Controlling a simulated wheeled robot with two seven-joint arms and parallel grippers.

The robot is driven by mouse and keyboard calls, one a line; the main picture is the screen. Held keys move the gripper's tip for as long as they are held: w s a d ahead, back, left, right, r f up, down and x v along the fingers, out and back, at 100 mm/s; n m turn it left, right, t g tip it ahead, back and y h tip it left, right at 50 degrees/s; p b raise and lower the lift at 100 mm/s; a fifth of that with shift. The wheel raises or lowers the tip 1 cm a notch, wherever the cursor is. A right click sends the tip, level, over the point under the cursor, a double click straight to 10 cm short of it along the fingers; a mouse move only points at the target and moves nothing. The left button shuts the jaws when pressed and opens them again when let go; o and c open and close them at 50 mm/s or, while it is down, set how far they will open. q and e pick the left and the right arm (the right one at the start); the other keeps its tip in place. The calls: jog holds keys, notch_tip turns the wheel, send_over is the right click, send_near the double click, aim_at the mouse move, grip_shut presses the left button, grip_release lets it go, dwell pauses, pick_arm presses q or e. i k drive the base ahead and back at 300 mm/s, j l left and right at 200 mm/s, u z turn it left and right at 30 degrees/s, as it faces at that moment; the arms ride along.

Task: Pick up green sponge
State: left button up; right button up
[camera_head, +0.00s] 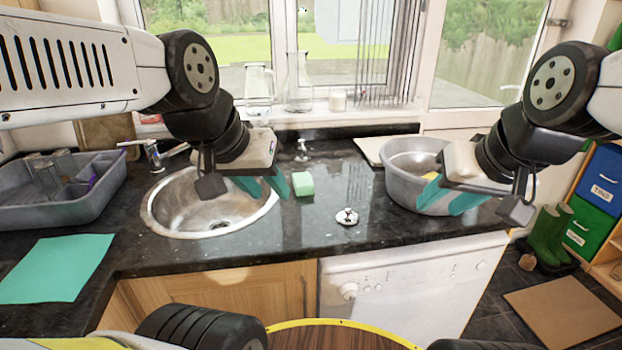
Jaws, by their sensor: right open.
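The green sponge (303,184) is a small light-green block lying on the black counter (300,235), just right of the round metal sink (165,212). My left gripper (262,190) is over the right part of the sink, left of the sponge, with its teal fingers apart and nothing between them. The sponge looks clear of the fingers, though the exact gap in depth is hard to tell. My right gripper (448,199) is open and empty in front of the grey basin (405,185), well to the right of the sponge.
A metal plug (347,217) lies right of the sponge. A grey tray (60,212) with glasses and a teal cloth (55,268) are at the left. A tap (155,155) stands behind the sink. The counter around the sponge is mostly free.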

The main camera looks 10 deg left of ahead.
aim_at(303, 185)
jog(key=i+u, duration=0.15)
jog(key=u, duration=0.35)
jog(key=i+l+u, duration=0.15)
jog(key=u, duration=0.3)
jog(key=i+l+u, duration=0.1)
jog(key=l+u, duration=0.15)
jog(key=u, duration=0.25)
